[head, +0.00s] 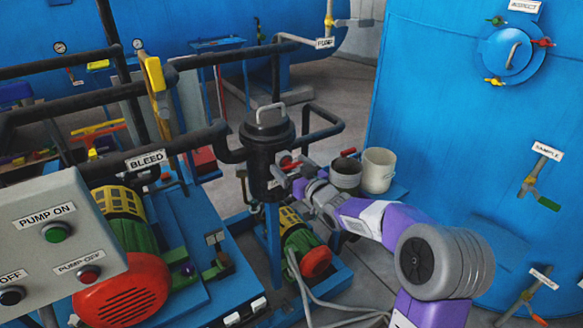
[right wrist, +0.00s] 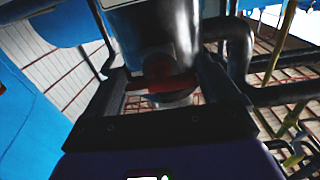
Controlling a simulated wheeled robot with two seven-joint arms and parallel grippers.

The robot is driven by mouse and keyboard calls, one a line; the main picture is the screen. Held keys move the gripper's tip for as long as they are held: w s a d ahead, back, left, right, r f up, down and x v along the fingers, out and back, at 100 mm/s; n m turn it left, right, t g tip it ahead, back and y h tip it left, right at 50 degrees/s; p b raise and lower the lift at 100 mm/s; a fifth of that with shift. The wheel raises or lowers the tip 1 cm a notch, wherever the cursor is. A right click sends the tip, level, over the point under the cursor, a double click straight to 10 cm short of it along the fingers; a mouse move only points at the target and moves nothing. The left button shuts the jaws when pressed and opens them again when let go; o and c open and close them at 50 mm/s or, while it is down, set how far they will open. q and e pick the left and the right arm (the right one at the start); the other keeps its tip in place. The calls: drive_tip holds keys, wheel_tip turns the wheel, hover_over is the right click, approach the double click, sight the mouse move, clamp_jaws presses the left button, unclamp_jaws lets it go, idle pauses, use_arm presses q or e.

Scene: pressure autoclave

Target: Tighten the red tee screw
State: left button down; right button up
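The red tee screw (head: 286,160) is on the side of a dark, upright vessel (head: 262,150) in the middle of the head view. In the right wrist view, its red crossbar (right wrist: 165,84) lies level across the gap between my fingers. My right gripper (head: 285,174) is at the tee, and its fingers also show in the right wrist view (right wrist: 163,88). They are wide apart, one near each end of the bar. I cannot tell whether they touch it. The fingers partly hide the tee in the head view. My left gripper is not in view.
Dark pipes (head: 170,130) join the vessel from the left. A grey bucket (head: 345,173) and a white bucket (head: 378,170) stand just right of the vessel. A large blue tank (head: 450,130) fills the right side. A control box (head: 60,240) stands at front left.

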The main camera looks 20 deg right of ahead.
drive_tip(key=shift+o, duration=0.8)
drive_tip(key=shift+s, duration=0.1)
drive_tip(key=s+d, duration=0.1)
drive_tip(key=s, duration=0.6)
drive_tip(key=shift+s+p, duration=0.15)
drive_tip(key=shift+p, duration=0.2)
